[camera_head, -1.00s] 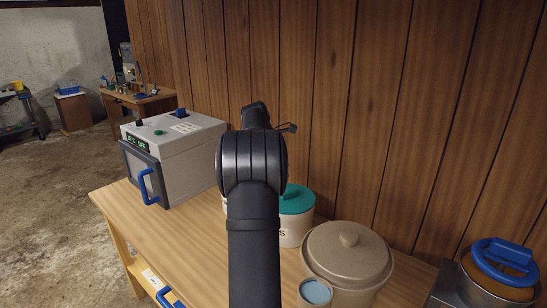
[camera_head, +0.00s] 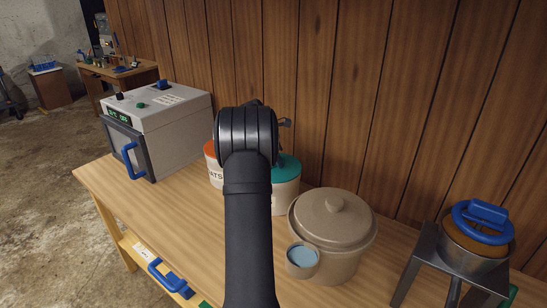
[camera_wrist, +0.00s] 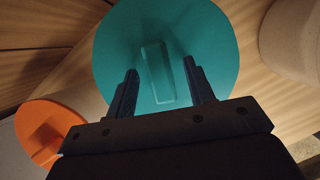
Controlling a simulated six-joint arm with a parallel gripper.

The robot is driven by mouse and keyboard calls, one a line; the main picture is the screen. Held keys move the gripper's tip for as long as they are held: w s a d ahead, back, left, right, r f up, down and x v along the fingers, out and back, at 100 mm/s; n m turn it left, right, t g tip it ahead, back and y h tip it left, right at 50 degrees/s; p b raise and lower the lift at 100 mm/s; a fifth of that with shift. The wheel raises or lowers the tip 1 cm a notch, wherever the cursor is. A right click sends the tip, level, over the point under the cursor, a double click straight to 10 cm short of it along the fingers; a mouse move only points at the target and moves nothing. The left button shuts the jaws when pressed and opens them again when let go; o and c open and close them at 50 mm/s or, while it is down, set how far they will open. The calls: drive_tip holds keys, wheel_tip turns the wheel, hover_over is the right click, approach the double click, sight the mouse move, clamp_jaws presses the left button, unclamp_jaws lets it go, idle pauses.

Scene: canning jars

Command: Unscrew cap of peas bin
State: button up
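A white bin with a teal cap (camera_head: 286,168) stands on the wooden bench, partly behind my arm; its label is hidden now. In the wrist view the round teal cap (camera_wrist: 112,50) fills the upper middle, with a raised straight grip ridge (camera_wrist: 157,72) across it. My gripper (camera_wrist: 160,68) is open, with one finger on each side of the ridge and gaps showing between. I cannot tell whether the fingertips are level with the ridge or still above it. In the head view my arm hides the gripper.
An orange-capped bin (camera_head: 214,176), its label ending in "ATS", stands left of the teal one; its cap (camera_wrist: 45,132) is near my gripper. A beige lidded crock (camera_head: 335,235) and small blue-topped cup (camera_head: 302,262) stand right. A grey oven (camera_head: 160,130) is left.

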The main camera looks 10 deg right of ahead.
clamp_jaws()
drive_tip(key=n, duration=0.2)
drive_tip(key=n+t, duration=0.1)
drive_tip(key=n, duration=0.1)
drive_tip(key=shift+s+n+t+y, duration=0.1)
drive_tip(key=shift+n+t+y, duration=0.2)
drive_tip(key=shift+y, duration=0.1)
drive_tip(key=shift+d+n, duration=0.1)
drive_tip(key=shift+n, duration=0.3)
drive_tip(key=shift+s+n+t+y, duration=0.1)
drive_tip(key=shift+n+t+y, duration=0.5)
drive_tip(key=shift+n, duration=1.3)
drive_tip(key=shift+o, duration=0.3)
unclamp_jaws()
drive_tip(key=shift+r, duration=0.15)
